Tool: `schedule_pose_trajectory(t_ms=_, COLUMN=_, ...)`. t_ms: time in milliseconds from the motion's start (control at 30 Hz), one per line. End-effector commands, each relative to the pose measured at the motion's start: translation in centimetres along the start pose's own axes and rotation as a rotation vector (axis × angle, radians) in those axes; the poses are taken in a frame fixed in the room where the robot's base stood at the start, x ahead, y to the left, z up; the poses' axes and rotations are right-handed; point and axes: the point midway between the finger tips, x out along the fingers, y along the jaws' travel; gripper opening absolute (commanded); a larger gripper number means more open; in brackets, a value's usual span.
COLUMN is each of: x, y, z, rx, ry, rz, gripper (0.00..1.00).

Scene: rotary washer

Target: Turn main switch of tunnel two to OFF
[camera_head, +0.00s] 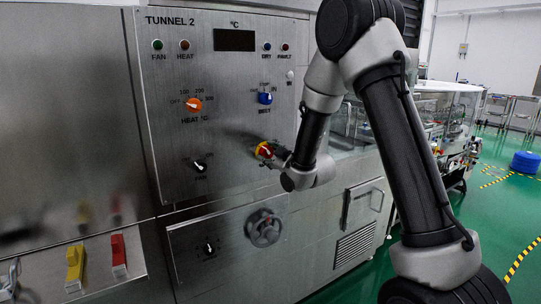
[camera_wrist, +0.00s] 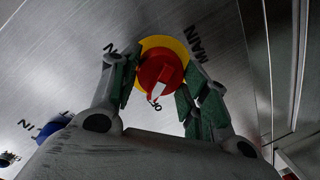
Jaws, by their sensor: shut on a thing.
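The tunnel two panel (camera_head: 228,140) carries the main switch (camera_head: 264,150), a red knob on a yellow round plate. In the wrist view the main switch (camera_wrist: 162,70) lies between the two green-padded fingers of my gripper (camera_wrist: 160,88), which is shut on its red knob. A white mark shows on the lower part of the knob. The word MAIN shows at the upper right of the plate, with partly hidden letters at the left and below. In the head view my gripper (camera_head: 272,156) reaches the switch from the right and partly covers it.
An orange heat knob (camera_head: 194,105), a blue belt knob (camera_head: 265,98) and a black knob (camera_head: 200,166) are on the same panel. A round handwheel (camera_head: 263,228) sits below. Red and yellow switches (camera_head: 119,255) are at the lower left.

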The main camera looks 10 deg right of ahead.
Motion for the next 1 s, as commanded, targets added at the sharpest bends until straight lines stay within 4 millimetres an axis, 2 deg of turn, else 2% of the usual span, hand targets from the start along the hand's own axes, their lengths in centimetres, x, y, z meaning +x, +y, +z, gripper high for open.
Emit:
schedule_pose_trajectory(t_ms=400, x=-0.01, y=-0.04, z=-0.03, rx=-0.217, ry=-0.022, rz=0.014, gripper=0.21)
schedule_pose_trajectory(t_ms=1000, x=-0.01, y=-0.04, z=-0.04, rx=-0.26, ry=-0.026, rz=0.017, gripper=0.21)
